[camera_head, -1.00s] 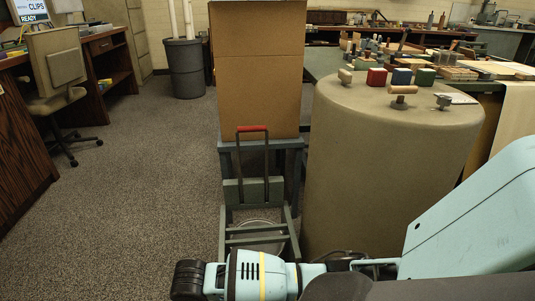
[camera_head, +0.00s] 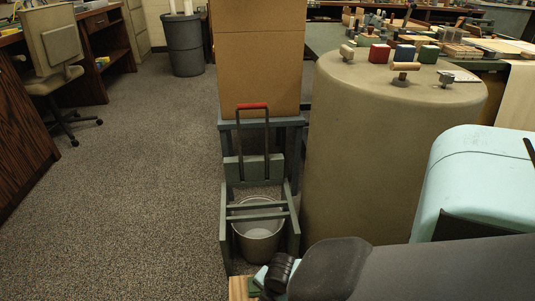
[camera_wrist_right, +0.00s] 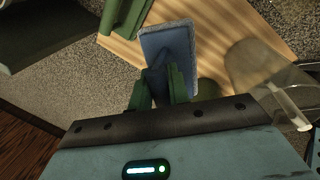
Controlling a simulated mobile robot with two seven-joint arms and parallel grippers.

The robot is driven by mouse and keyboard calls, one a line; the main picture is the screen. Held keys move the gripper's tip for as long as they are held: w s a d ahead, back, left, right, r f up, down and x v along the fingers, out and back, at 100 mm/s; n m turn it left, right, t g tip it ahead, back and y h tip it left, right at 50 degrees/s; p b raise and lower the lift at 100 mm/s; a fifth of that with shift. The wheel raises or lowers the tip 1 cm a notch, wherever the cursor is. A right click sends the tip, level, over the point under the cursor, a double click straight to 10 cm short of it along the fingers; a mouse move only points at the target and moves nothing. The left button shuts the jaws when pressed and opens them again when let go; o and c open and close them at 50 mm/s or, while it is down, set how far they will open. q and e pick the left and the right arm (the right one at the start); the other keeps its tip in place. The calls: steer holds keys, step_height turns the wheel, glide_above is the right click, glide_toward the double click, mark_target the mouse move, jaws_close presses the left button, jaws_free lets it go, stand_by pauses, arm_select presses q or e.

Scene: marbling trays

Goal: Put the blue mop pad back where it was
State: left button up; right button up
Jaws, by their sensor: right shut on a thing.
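In the right wrist view, my right gripper (camera_wrist_right: 160,92) has its green fingers shut on the blue mop pad (camera_wrist_right: 172,50), at the pad's near end. The pad is a flat blue rectangle with a paler rim, in front of a wooden slatted surface (camera_wrist_right: 218,40). I cannot tell whether it touches that surface. In the head view the pad and fingertips are hidden; only my right arm shows at the bottom. My left gripper is in neither current view.
A green object (camera_wrist_right: 122,16) lies just left of the pad. A clear, scoop-like object (camera_wrist_right: 262,72) is at the right. The head view shows a grey bucket (camera_head: 259,240) in a frame (camera_head: 226,235), a large beige drum (camera_head: 355,150) and open carpet (camera_head: 140,190) at left.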

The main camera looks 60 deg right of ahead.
steer(key=b+x, duration=0.1)
steer(key=x, duration=0.1)
steer(key=s+b+x, duration=0.1)
steer(key=x, duration=0.1)
steer(key=shift+w+a+f, duration=0.1)
steer(key=shift+f, duration=0.4)
arm_select(q)
step_height(320, 180, down, 3)
steer(key=shift+r, duration=0.1)
arm_select(e)
steer(key=b+x, duration=0.1)
steer(key=x, duration=0.1)
steer(key=s+b+x, duration=0.1)
steer(key=b+x, duration=0.1)
steer(key=x, duration=0.1)
steer(key=shift+f, duration=0.2)
steer(key=o, duration=0.7)
arm_select(q)
steer(key=f, duration=0.1)
steer(key=s+f, duration=0.1)
steer(key=f, duration=0.1)
steer(key=shift+s+g, duration=0.15)
steer(key=shift+g, duration=0.25)
